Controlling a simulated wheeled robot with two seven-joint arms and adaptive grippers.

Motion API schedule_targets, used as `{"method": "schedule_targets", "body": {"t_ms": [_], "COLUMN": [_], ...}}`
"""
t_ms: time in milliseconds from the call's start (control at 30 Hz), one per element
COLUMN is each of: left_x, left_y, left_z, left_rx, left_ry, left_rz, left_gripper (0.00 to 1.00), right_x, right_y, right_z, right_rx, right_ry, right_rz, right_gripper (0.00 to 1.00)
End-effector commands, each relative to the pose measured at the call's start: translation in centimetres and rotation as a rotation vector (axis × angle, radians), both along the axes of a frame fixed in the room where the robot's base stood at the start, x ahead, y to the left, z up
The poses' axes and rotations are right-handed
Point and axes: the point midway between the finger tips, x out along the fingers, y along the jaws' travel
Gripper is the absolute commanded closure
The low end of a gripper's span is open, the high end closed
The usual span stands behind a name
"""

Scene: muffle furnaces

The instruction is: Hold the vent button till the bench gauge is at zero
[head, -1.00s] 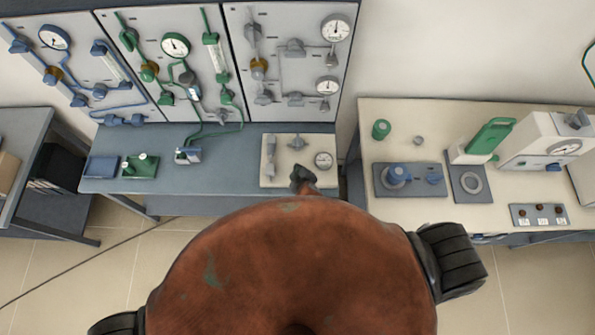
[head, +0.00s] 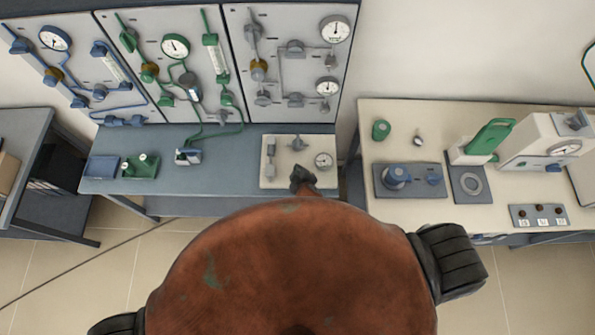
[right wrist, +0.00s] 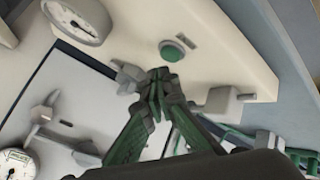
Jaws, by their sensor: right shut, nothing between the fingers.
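The cream bench plate (head: 309,181) lies at the front of the blue-grey bench. It carries a small round bench gauge (head: 323,160), also in the right wrist view (right wrist: 76,20); its reading is too small to tell. The green vent button (right wrist: 173,50) shows on the cream plate in the right wrist view, uncovered. My right gripper (right wrist: 160,74) is shut and empty, its fingertips close to the button but not over it in that view. In the head view my right gripper (head: 302,175) is at the plate's front edge and hides the button. My left gripper is not in view.
Grey valve fittings (right wrist: 228,99) on the plate flank my fingers. Upright panels with gauges and pipes (head: 290,60) stand behind the bench. A cream table (head: 385,112) with apparatus is at right.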

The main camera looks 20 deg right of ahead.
Motion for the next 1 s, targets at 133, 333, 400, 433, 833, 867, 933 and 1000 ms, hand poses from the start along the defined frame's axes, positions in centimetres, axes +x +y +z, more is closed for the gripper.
{"method": "schedule_targets", "body": {"t_ms": [133,333,400,433,833,867,933,1000], "left_x": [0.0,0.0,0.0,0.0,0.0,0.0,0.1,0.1], "left_y": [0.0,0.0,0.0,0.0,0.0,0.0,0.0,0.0], "left_z": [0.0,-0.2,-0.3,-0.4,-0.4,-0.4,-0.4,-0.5], "left_rx": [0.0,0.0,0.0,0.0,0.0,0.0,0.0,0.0], "left_ry": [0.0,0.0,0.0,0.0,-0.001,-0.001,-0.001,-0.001], "left_rz": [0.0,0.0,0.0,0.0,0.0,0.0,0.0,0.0], "left_gripper": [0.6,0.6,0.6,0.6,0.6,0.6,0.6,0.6], "right_x": [0.0,0.0,0.0,0.0,0.0,0.0,0.0,0.0], "right_y": [0.0,0.0,0.0,0.0,0.0,0.0,0.0,0.0], "right_z": [0.0,-0.5,-0.7,-0.8,-0.9,-0.9,-1.0,-1.0], "right_rx": [0.0,0.0,0.0,0.0,0.0,0.0,0.0,0.0], "right_ry": [0.0,0.001,0.001,0.0,0.0,0.0,0.0,0.0], "right_rz": [0.0,-0.001,-0.001,0.0,0.0,0.0,0.0,0.0], "right_gripper": [1.0,1.0,1.0,1.0,1.0,1.0,1.0,1.0]}}
